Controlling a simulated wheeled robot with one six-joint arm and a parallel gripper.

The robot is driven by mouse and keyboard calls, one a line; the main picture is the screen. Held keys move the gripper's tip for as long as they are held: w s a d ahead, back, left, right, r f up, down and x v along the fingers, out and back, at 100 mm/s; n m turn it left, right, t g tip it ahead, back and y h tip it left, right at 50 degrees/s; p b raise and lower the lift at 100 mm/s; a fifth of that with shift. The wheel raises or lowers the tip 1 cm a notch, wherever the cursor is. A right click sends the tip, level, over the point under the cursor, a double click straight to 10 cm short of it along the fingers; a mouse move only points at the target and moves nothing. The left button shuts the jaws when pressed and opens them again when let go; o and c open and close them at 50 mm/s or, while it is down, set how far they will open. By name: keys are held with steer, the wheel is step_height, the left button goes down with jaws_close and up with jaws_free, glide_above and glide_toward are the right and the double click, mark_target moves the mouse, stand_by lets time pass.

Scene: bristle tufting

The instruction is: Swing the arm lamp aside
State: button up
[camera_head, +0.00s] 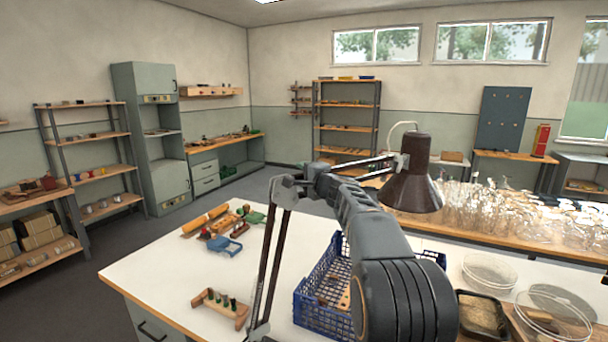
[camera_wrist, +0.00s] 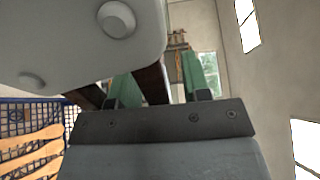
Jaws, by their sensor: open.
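The arm lamp has a brown shade (camera_head: 411,188) hanging over the right side of the bench. Its jointed arm runs left to a grey elbow bracket (camera_head: 288,187), and paired dark brown rods (camera_head: 271,255) drop from there to the bench. In the wrist view, a large pale grey plate with round bolts (camera_wrist: 80,40), apparently the lamp's bracket, fills the upper left. My gripper (camera_wrist: 158,75) has two green fingers, open, with a brown lamp rod (camera_wrist: 151,82) showing between them. Whether they touch it I cannot tell. In the head view my arm hides the fingers.
A blue crate (camera_head: 312,285) with wooden pieces stands beside the lamp rods; its mesh also shows in the wrist view (camera_wrist: 40,112). A wooden rack (camera_head: 221,308) and several brushes and tools lie on the white bench (camera_head: 170,275). Glassware (camera_head: 480,208) crowds the table behind.

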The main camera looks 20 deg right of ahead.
steer(key=shift+c, duration=0.3)
jaws_close()
steer(key=shift+w+a, duration=0.1)
steer(key=shift+a, duration=0.05)
